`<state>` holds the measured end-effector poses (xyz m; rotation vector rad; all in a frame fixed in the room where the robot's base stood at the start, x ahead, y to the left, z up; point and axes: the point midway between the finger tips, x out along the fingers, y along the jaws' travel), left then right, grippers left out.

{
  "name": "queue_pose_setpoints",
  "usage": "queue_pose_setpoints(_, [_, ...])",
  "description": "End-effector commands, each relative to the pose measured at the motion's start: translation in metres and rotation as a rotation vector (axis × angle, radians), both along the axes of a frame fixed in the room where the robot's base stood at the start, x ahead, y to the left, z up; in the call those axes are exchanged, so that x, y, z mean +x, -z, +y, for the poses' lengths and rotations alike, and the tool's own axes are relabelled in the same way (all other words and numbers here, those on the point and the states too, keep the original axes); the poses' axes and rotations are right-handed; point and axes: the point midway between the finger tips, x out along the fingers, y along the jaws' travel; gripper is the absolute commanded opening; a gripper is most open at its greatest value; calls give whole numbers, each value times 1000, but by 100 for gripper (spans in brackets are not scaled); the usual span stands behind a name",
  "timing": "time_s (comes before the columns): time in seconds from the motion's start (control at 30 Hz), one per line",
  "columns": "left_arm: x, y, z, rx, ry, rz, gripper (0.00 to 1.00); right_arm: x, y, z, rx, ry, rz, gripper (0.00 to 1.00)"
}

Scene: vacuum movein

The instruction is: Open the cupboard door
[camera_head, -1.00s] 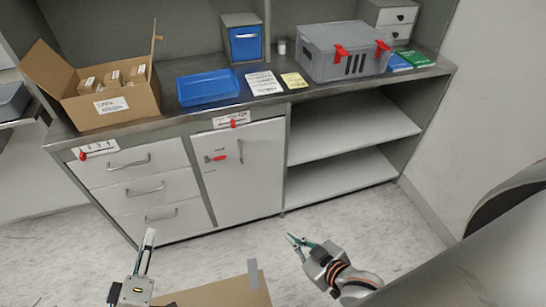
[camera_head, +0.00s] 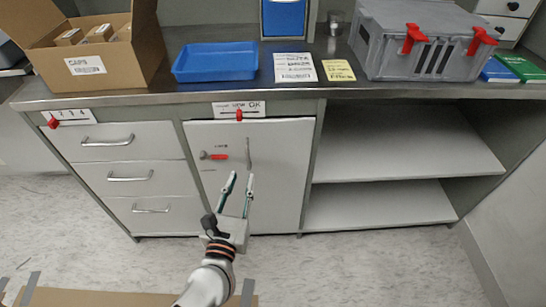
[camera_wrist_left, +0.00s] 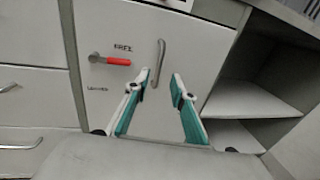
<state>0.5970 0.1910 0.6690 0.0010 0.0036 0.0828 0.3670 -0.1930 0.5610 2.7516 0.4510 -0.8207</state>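The white cupboard door (camera_head: 270,190) is shut, in the middle of the cabinet under the worktop. Its upright metal handle (camera_head: 248,153) is near the top middle; it also shows in the left wrist view (camera_wrist_left: 160,62). A red lever (camera_head: 217,156) lies level to the left of the handle, just below a label that seems to read "FREE" (camera_wrist_left: 122,48). My left gripper (camera_head: 240,180) is open and empty in front of the door, with its fingertips below the handle. In the left wrist view the open fingers (camera_wrist_left: 162,80) point toward the door, apart from the handle. My right gripper is not in view.
White drawers (camera_head: 133,178) stand left of the door and open shelves (camera_head: 390,145) stand right of it. The worktop holds an open cardboard box (camera_head: 90,65), a blue tray (camera_head: 215,62) and a grey toolbox (camera_head: 420,45).

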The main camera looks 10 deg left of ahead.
Motion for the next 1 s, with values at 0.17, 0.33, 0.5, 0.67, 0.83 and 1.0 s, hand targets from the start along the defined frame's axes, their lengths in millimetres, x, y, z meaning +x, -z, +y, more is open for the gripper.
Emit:
queue_pose_setpoints(0.17, [19, -5, 2, -8, -3, -7, 24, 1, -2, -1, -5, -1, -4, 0])
queue_pose_setpoints(0.33, [45, -5, 4, -6, -2, -8, 24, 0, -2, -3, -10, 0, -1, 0])
queue_pose_setpoints(0.5, [67, -3, 6, -4, -1, -4, 24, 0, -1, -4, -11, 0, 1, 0])
queue_pose_setpoints(0.67, [76, -2, 6, -5, -1, -2, 24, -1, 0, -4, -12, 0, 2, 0])
queue_pose_setpoints(0.83, [78, -2, 6, -4, -1, -2, 24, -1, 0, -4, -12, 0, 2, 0])
queue_pose_setpoints(1.0, [77, -2, 7, -4, -1, -2, 9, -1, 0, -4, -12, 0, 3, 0])
